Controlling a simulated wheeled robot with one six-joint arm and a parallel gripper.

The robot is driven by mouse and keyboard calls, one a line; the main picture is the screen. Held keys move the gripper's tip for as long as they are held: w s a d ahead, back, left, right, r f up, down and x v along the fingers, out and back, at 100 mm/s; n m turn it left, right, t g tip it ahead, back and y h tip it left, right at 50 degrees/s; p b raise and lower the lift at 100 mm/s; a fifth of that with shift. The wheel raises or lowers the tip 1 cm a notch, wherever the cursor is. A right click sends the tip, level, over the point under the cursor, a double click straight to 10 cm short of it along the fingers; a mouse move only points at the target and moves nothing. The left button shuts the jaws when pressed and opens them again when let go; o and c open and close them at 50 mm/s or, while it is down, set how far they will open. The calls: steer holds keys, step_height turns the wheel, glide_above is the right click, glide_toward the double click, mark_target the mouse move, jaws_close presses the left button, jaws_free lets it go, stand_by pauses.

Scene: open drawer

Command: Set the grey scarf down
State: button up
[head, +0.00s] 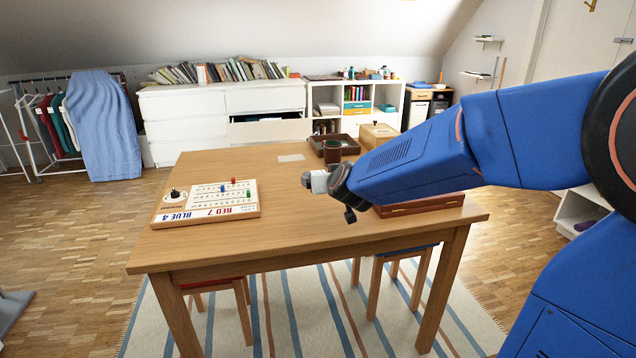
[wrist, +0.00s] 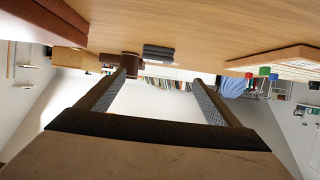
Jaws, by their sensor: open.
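My gripper (head: 308,181) hangs above the middle of the wooden table (head: 225,168). The wrist view shows my gripper (wrist: 158,78) with its two fingers wide apart and nothing held between them. I cannot make out a grey scarf for certain in either view. A small dark grey item (wrist: 158,52) lies on the table beyond the fingers in the wrist view, but I cannot tell what it is. A pale flat piece (head: 291,158) lies near the table's far edge.
A scoreboard (head: 207,205) lies at the table's left. A brown cup (head: 332,153), a dark tray (head: 346,141) and a wooden box (head: 378,134) stand at the back. A reddish-brown case (head: 425,204) lies behind my arm. A white dresser (head: 222,112) with an open drawer stands beyond.

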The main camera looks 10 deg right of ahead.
steer(key=x, duration=1.2)
steer(key=shift+d+x, duration=0.15)
steer(key=shift+x, duration=1.2)
steer(key=shift+d+x, duration=0.15)
steer(key=shift+x, duration=1.15)
steer(key=c, duration=1.2)
step_height(320, 180, up, 10)
steer(key=shift+f, duration=0.1)
